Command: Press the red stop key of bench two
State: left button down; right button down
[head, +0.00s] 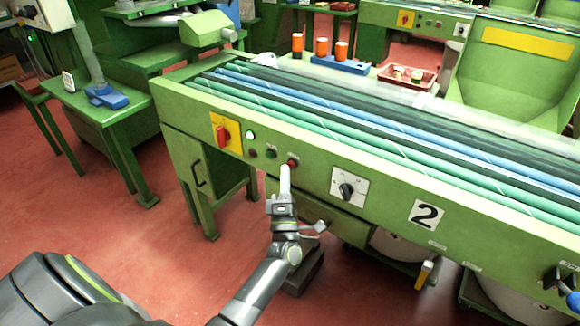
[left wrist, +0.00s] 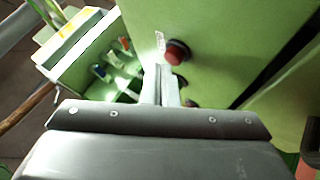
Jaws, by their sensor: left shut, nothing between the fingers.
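The red stop key (head: 293,162) is a small round red button on the green front panel of bench two, which bears the "2" plate (head: 426,214). My left gripper (head: 285,170) is shut and empty, its fingers pointing up at the panel just below and left of the key. In the left wrist view the red key (left wrist: 176,52) stands out on its dark collar, just beyond and right of the fingertips (left wrist: 162,72). I cannot tell whether they touch it. My right gripper is not in view.
Left of the key are a green button (head: 271,154), a pale lit lamp (head: 250,135) and a red rotary switch (head: 222,134) on a yellow plate. Right of it is a black dial (head: 347,190). Below, a drawer (head: 315,212) lies close to my gripper. Red floor is free at left.

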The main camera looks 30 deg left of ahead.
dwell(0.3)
pick_arm(q)
jog(key=shift+w, duration=0.4)
dwell(0.3)
jog(key=shift+s, duration=0.85)
